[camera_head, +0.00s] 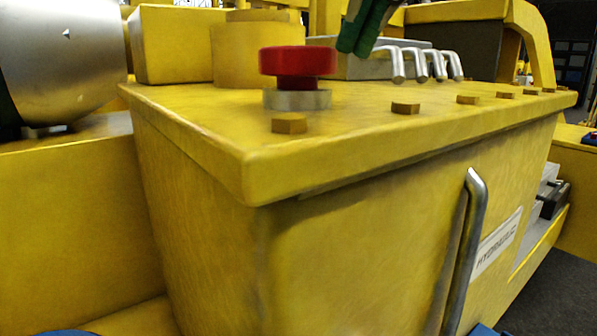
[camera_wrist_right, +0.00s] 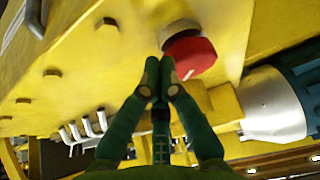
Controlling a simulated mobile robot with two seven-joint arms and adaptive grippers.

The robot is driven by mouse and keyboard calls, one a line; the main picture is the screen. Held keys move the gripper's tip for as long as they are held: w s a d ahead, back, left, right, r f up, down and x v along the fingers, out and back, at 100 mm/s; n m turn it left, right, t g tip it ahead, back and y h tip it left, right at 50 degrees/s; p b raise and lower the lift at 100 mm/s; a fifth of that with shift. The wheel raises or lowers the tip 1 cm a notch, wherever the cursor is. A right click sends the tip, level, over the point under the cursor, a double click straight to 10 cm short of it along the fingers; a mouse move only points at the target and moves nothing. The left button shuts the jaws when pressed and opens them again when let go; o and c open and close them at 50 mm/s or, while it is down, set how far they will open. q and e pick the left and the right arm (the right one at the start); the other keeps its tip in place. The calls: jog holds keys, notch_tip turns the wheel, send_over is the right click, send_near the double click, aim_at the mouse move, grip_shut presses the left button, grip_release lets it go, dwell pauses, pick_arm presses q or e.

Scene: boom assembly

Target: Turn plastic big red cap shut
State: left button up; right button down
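The big red cap (camera_head: 298,62) stands upright above a round grey metal collar (camera_head: 297,99) on top of the yellow hydraulic box (camera_head: 350,115). A narrower red part shows between the cap's wide top and the collar. My right gripper (camera_head: 358,48) has green fingers and is just right of the cap in the head view. In the right wrist view, its fingertips (camera_wrist_right: 159,74) are together with nothing seen between them, beside the red cap (camera_wrist_right: 189,57). I cannot tell whether they touch it. My left gripper is not in view.
Several bent metal pipes (camera_head: 420,63) rise behind the cap to the right. Yellow bolts (camera_head: 289,123) line the lid edge. A yellow cylinder (camera_head: 245,55) stands behind the cap, and a large metal cylinder (camera_head: 62,60) is at the left. A metal handle (camera_head: 465,245) is on the box front.

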aim_at(297, 68)
jog(key=shift+f, duration=0.25)
jog(key=shift+s, duration=0.2)
jog(key=shift+w+a, duration=0.1)
jog(key=shift+w, duration=0.05)
jog(key=shift+a+p, duration=0.25)
jog(key=shift+p, duration=0.1)
jog(key=shift+r+p, duration=0.1)
jog(key=shift+p, duration=0.3)
dwell(0.5)
jog(key=shift+a, duration=0.1)
jog(key=shift+s+a, duration=0.3)
jog(key=shift+s, duration=0.2)
jog(key=shift+s+a, duration=0.25)
jog(key=shift+a, duration=0.2)
jog(key=shift+s+a, duration=0.3)
jog(key=shift+a, duration=0.25)
